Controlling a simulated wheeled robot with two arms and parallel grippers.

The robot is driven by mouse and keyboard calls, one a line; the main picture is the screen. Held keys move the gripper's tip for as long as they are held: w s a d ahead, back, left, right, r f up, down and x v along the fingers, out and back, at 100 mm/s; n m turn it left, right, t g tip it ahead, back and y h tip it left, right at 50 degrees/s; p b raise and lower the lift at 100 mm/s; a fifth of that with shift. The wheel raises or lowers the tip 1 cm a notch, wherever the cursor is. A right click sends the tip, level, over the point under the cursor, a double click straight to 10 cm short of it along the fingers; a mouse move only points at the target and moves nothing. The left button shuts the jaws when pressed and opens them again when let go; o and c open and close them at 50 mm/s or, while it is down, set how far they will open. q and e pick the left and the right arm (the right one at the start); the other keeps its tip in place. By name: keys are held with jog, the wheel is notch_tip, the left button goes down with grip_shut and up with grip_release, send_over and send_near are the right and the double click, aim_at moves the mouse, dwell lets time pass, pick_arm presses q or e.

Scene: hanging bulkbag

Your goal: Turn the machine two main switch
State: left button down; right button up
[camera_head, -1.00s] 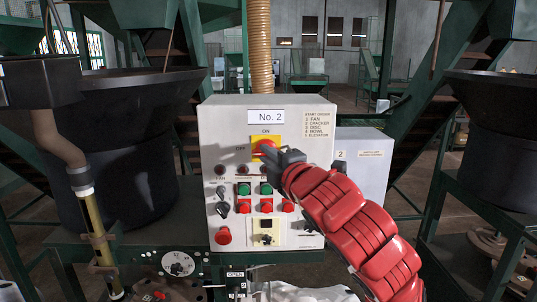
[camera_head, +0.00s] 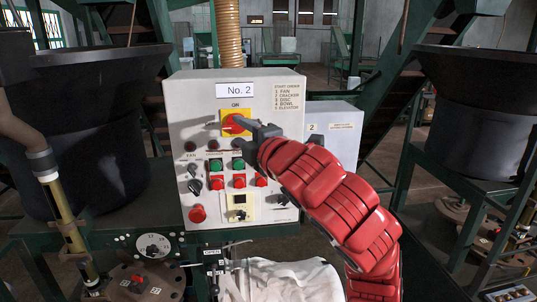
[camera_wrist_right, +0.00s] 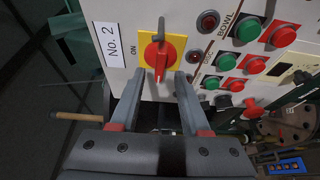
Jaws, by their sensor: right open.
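The machine two main switch (camera_head: 234,124) is a red rotary knob on a yellow plate, high on the grey control box (camera_head: 190,110) under the "No. 2" label. ON is printed above it. In the right wrist view the knob (camera_wrist_right: 158,62) shows its handle lying across the plate, square to the ON side. My right gripper (camera_head: 262,136) is just right of the knob. In the wrist view its two fingers (camera_wrist_right: 160,82) are open and spread to either side of the handle's end; I cannot tell whether they touch it. My left gripper is not in view.
Green and red push buttons (camera_head: 216,172), small black selectors (camera_head: 193,178) and a red stop button (camera_head: 197,213) sit below the switch. A second grey box (camera_head: 340,145) stands right of the panel. Black hoppers (camera_head: 95,120) stand at both sides. A white sack (camera_head: 285,280) is below.

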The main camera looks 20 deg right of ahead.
jog(key=s+d+b, duration=0.1)
jog(key=s+b, duration=0.6)
jog(key=s, duration=0.8)
jog(key=shift+d, duration=0.3)
jog(key=shift+s, duration=0.15)
